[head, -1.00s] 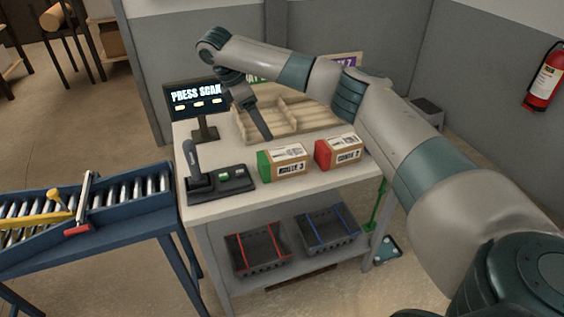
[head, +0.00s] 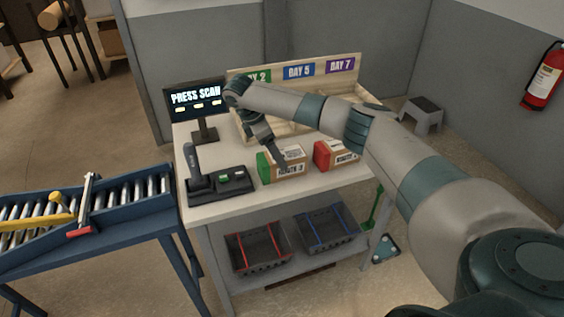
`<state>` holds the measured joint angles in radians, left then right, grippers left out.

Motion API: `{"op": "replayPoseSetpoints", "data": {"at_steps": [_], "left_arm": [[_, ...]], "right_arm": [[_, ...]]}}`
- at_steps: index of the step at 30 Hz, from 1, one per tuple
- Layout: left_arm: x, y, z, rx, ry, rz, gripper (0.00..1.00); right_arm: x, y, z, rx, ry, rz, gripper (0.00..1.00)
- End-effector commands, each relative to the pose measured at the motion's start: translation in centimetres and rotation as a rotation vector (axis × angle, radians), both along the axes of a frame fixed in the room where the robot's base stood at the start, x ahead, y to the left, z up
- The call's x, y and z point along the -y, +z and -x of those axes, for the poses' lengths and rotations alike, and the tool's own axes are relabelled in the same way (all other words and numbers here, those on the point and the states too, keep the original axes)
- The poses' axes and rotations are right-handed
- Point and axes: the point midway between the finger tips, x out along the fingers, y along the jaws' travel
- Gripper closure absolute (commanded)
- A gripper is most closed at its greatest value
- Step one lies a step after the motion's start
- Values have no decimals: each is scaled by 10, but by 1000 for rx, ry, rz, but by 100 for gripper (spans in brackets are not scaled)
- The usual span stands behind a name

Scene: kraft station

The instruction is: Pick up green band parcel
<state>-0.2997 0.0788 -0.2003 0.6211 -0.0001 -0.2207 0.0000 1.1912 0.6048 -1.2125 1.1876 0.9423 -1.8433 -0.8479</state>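The green band parcel (head: 290,172) is a brown box with a green band on its left end and a white label on top. It lies on the table beside a similar parcel with a red band (head: 336,152). My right gripper (head: 281,163) points down at the green band parcel, its dark finger overlapping the back and top of the box in the head view. I cannot tell whether it touches the box or how far apart its fingers are. My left gripper is not in view.
A scanner in its stand (head: 194,172) and a button box (head: 231,180) are left of the parcels. A monitor (head: 196,97) reading "PRESS SCAN" and a wooden sorting rack (head: 350,72) stand behind. Two dark crates sit on the lower shelf. A roller conveyor (head: 130,200) is at left.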

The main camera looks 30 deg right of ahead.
Motion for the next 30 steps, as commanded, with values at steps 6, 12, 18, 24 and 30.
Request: {"op": "replayPoseSetpoints", "data": {"at_steps": [6,12,18,24,30], "left_arm": [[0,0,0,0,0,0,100],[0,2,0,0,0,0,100],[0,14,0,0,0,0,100],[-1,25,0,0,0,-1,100],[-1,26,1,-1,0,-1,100]], "right_arm": [[1,-3,0,0,0,0,22],[2,-3,1,-1,0,1,22],[7,-15,7,-3,-1,1,22],[15,-40,12,-3,-2,0,22],[19,-51,13,0,0,0,22]]}}
